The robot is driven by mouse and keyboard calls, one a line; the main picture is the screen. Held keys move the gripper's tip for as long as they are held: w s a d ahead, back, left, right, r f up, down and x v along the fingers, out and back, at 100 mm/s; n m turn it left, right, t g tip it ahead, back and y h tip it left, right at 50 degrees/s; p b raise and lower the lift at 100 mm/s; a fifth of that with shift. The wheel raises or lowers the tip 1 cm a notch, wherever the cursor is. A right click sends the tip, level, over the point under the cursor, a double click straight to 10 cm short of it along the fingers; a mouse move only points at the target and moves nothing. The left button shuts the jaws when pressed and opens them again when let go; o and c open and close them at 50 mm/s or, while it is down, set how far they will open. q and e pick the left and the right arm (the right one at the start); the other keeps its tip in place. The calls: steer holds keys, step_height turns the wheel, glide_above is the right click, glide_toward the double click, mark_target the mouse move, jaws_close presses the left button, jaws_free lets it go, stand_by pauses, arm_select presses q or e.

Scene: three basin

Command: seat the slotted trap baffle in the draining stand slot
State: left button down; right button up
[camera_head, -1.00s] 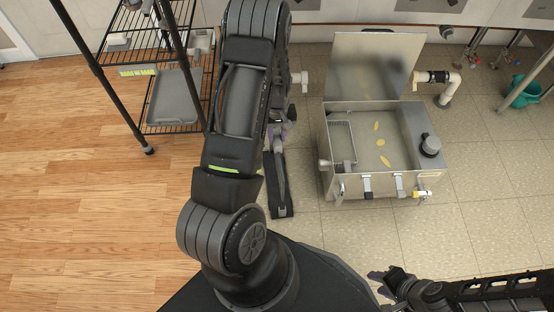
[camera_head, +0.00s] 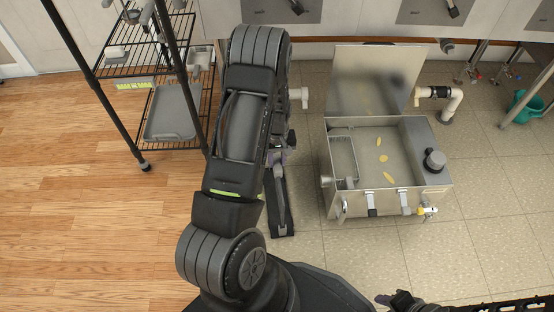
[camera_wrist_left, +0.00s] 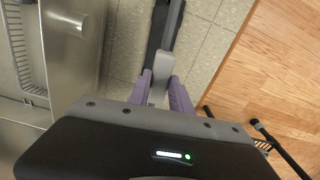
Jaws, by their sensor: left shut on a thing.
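My left gripper (camera_head: 277,158) points down beside the open metal trap box (camera_head: 385,204); the arm hides much of it in the head view. In the left wrist view its purple fingers (camera_wrist_left: 161,84) are shut on a light grey tab, which appears to belong to the slotted trap baffle (camera_wrist_left: 174,32), a grey plate seen nearly edge-on. The baffle (camera_head: 279,195) is over a long dark base on the floor, apparently the draining stand (camera_head: 285,231). Whether it sits inside the slot cannot be seen. My right gripper (camera_head: 389,300) is at the bottom edge, mostly cut off.
The trap box has a raised lid (camera_head: 370,80), a wire basket (camera_head: 343,155) and yellow pieces floating inside. A wire shelf rack (camera_head: 150,85) stands at left. Floor in front of the box is clear.

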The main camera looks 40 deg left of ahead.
arm_select(q)
steer(key=shift+f, duration=0.2)
stand_by(0.6)
steer(key=shift+f+b, duration=1.2)
steer(key=shift+f, duration=0.25)
stand_by(0.5)
steer(key=shift+f+b, duration=1.15)
steer(key=shift+f, duration=0.4)
steer(key=shift+f+b, duration=0.85)
steer(key=shift+f, duration=0.05)
steer(key=c, duration=1.1)
jaws_free()
